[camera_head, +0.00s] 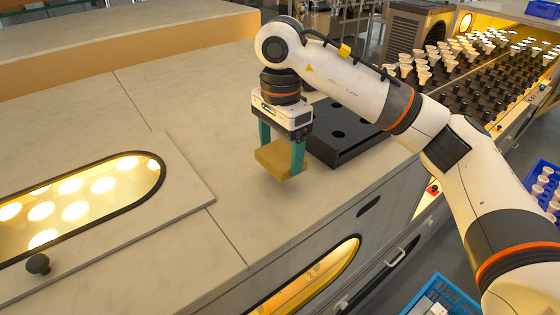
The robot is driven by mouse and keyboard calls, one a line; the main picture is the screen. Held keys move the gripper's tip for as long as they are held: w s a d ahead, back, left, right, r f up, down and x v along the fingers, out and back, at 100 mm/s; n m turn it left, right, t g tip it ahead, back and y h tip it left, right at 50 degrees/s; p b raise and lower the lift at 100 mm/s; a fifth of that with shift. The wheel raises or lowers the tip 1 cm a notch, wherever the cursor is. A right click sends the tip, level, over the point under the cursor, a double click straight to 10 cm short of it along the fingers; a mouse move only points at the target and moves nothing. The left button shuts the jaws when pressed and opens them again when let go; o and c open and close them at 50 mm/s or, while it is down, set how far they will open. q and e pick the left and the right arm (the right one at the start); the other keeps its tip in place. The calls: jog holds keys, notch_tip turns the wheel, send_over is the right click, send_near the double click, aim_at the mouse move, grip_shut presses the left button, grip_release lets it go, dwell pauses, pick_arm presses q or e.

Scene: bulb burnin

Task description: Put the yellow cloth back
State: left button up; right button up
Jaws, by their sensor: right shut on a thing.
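The yellow cloth (279,159) is a folded, block-like piece between the teal fingers of my right gripper (282,155). My right gripper is shut on it, pointing down over the pale counter top (200,110). The cloth appears close to the surface; I cannot tell whether it touches. My left gripper is not in view.
A black block with round holes (345,138) stands just right of the cloth. A lit oval window (80,200) with a dark knob (38,264) is at left. White bulbs (425,62) stand on a dark rack at upper right. A blue crate (440,292) is below the counter's edge.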

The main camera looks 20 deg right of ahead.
aim_at(279, 153)
jog(key=f, duration=0.2)
jog(key=f+p, duration=0.1)
jog(key=f, duration=0.1)
jog(key=shift+w+f, duration=0.1)
jog(key=shift+w, duration=0.25)
jog(key=shift+s, duration=0.1)
jog(key=shift+a+f, duration=0.1)
jog(key=shift+f, duration=0.1)
jog(key=o, duration=0.9)
jog(key=shift+r, duration=0.1)
jog(key=shift+c, duration=0.2)
jog(key=shift+r, duration=0.45)
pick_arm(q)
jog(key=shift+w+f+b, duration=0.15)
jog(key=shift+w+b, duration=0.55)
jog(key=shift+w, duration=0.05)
pick_arm(e)
notch_tip(279, 153, up, 11)
jog(key=shift+r, duration=0.2)
